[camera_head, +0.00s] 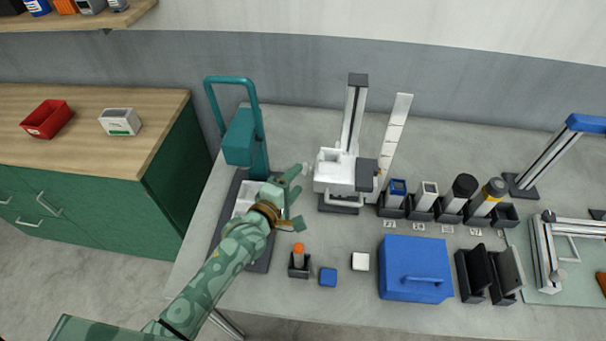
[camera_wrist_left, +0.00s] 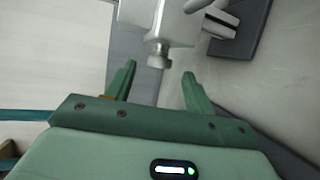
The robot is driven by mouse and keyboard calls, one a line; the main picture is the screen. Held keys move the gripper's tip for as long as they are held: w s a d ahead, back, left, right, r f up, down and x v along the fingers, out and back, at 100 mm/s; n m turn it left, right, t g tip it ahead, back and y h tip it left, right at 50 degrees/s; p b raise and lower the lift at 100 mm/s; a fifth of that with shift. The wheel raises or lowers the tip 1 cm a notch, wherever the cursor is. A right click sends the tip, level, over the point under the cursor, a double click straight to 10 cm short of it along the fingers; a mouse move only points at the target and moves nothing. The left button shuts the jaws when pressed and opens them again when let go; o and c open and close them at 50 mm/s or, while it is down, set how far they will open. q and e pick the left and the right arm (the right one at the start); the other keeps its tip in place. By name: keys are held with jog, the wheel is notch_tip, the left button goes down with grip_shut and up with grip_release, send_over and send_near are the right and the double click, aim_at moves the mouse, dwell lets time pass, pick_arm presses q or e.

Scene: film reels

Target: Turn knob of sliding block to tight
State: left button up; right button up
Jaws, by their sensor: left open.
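The white sliding block (camera_head: 334,172) sits on an upright metal column (camera_head: 353,120) near the middle of the table. A small grey knob (camera_head: 307,168) sticks out of its left side. My left gripper (camera_head: 299,196) is open and empty, just left of the block. In the left wrist view, the knob (camera_wrist_left: 158,61) on the block (camera_wrist_left: 180,25) lies between the tips of my open left gripper (camera_wrist_left: 160,69), with a gap on both sides. I cannot tell whether the knob is tight or loose. My right gripper is not in view.
A teal press-like stand (camera_head: 241,138) rises behind my left arm. A pale scale strip (camera_head: 396,130) stands right of the column, then several dark holders with cylinders (camera_head: 463,190). A blue box (camera_head: 415,268) and a small holder with an orange-topped piece (camera_head: 298,260) lie in front.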

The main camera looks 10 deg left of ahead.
aim_at(305, 170)
pick_arm(q)
jog(key=x, duration=0.4)
jog(key=shift+b, duration=0.35)
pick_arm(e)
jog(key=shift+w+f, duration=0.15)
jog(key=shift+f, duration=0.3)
pick_arm(q)
jog(key=c, duration=1)
jog(key=shift+o, duration=0.2)
jog(key=shift+f+t+b, duration=0.3)
jog(key=shift+b, duration=0.5)
jog(key=t+b, duration=0.1)
jog(key=b, duration=0.2)
jog(key=m+t+h+b, duration=0.1)
jog(key=b, duration=0.3)
jog(key=f+m+t+h+b, duration=0.1)
jog(key=t+b, duration=0.1)
jog(key=b, duration=0.1)
jog(key=shift+f, duration=0.1)
jog(key=shift+r+m+t+h+b, duration=0.25)
jog(key=shift+m+t+h+b, duration=0.3)
jog(key=shift+b, duration=0.65)
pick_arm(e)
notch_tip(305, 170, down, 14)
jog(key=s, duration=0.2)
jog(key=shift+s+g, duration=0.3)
